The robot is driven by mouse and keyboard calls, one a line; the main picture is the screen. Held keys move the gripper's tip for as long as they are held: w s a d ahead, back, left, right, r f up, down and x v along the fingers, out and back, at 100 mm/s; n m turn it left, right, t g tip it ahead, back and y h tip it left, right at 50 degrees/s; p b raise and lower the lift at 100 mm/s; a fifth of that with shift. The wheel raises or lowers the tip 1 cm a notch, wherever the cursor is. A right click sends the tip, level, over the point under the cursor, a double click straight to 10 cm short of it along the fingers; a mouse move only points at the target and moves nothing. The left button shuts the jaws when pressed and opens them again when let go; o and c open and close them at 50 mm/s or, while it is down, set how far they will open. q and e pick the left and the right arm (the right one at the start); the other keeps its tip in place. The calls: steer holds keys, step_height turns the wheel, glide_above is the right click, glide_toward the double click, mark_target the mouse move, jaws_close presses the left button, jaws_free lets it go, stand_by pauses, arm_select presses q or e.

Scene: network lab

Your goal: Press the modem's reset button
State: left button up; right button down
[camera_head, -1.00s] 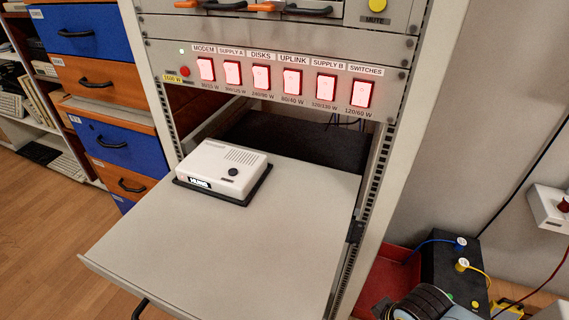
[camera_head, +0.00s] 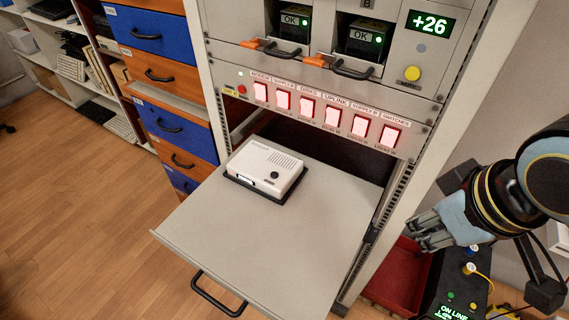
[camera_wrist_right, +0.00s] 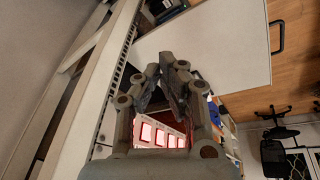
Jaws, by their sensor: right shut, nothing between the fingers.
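The white modem (camera_head: 266,168) sits on a dark base on the pulled-out rack shelf (camera_head: 270,250) in the head view. A round dark button (camera_head: 274,175) shows on its top, with vent slots behind it. My right gripper (camera_head: 412,232) is at the right of the head view, to the right of the shelf and apart from the modem. Its fingers are shut and empty. In the right wrist view the fingers (camera_wrist_right: 172,75) come together in front of the rack and the pale shelf (camera_wrist_right: 205,45). My left gripper does not show.
Above the shelf is a panel of lit red switches (camera_head: 332,117). A drawer cabinet (camera_head: 155,75) stands at left. Below my right gripper are a red bin (camera_head: 398,275) and a black box reading ON LINE (camera_head: 455,295). The shelf is clear around the modem.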

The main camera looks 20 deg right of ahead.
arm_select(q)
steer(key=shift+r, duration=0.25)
arm_select(e)
steer(key=w+a+f+n+t+y, duration=0.1)
steer(key=w+a+n, duration=0.3)
steer(key=w, duration=0.6)
steer(key=w+a+f+n+t+y, duration=0.1)
steer(key=w+a+f+n+t, duration=0.1)
steer(key=w, duration=0.9)
steer(key=w+a+f+n+t+y, duration=0.2)
steer(key=w+a+n, duration=0.3)
steer(key=w, duration=0.6)
steer(key=shift+a+f+n, duration=0.4)
steer(key=shift+f+n, duration=0.1)
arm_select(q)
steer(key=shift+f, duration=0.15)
arm_select(e)
steer(key=shift+f, duration=0.15)
steer(key=b, duration=0.8)
glide_above(272, 176)
step_height(272, 176, down, 8)
steer(key=shift+r, duration=0.25)
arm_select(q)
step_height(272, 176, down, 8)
arm_select(e)
steer(key=shift+f, duration=0.55)
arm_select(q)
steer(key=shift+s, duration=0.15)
arm_select(e)
steer(key=shift+f, duration=0.1)
